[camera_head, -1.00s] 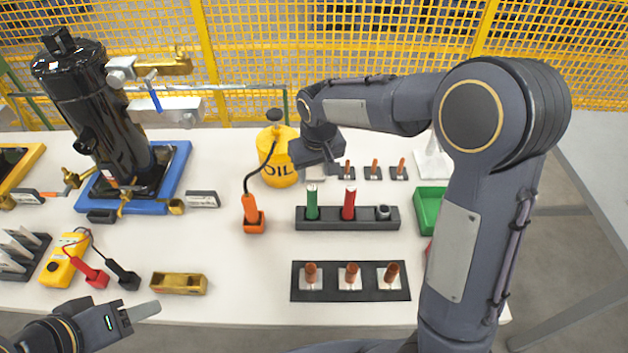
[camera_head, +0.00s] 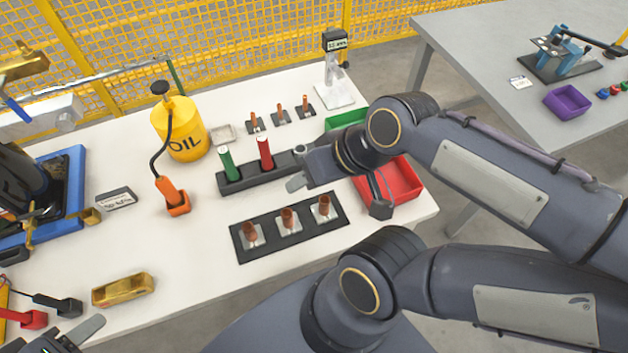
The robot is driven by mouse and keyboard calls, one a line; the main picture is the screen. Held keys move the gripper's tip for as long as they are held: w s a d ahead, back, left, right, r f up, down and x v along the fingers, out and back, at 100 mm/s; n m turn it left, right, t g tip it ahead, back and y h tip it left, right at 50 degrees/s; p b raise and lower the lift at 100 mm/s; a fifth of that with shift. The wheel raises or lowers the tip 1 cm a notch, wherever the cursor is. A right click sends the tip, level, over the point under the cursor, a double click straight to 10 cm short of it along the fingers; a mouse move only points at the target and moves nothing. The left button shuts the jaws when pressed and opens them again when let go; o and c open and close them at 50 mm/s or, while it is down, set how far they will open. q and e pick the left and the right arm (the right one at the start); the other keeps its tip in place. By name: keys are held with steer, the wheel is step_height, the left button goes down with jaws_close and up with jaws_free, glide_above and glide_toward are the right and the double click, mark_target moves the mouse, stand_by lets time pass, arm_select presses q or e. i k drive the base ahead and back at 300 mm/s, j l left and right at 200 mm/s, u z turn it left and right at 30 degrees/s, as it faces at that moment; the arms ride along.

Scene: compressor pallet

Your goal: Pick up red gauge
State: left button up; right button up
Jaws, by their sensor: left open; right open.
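The red gauge (camera_head: 265,153), a red cylinder with a pale top, stands upright in the long black holder (camera_head: 233,186). A green cylinder (camera_head: 228,164) stands to its left in the same holder. My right gripper (camera_head: 295,182) is open and empty. It is just right of the red gauge, over or beside the holder's right end, and hides that end; whether it touches the holder I cannot tell. My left gripper (camera_head: 82,333) is open at the bottom left edge, partly cut off and far from the gauge.
A black plate (camera_head: 247,257) with copper pieces lies in front of the holder. A yellow oil can (camera_head: 180,130) and an orange-handled tool (camera_head: 174,197) are to the left. A red bin (camera_head: 403,180) and green bin (camera_head: 345,118) are right, partly behind my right arm.

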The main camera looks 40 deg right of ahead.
mark_target(262, 141)
steer(key=z, duration=1.5)
steer(key=i+j+z, duration=0.15)
steer(key=z, duration=0.2)
steer(key=i+j+z, duration=0.15)
steer(key=j+z, duration=0.2)
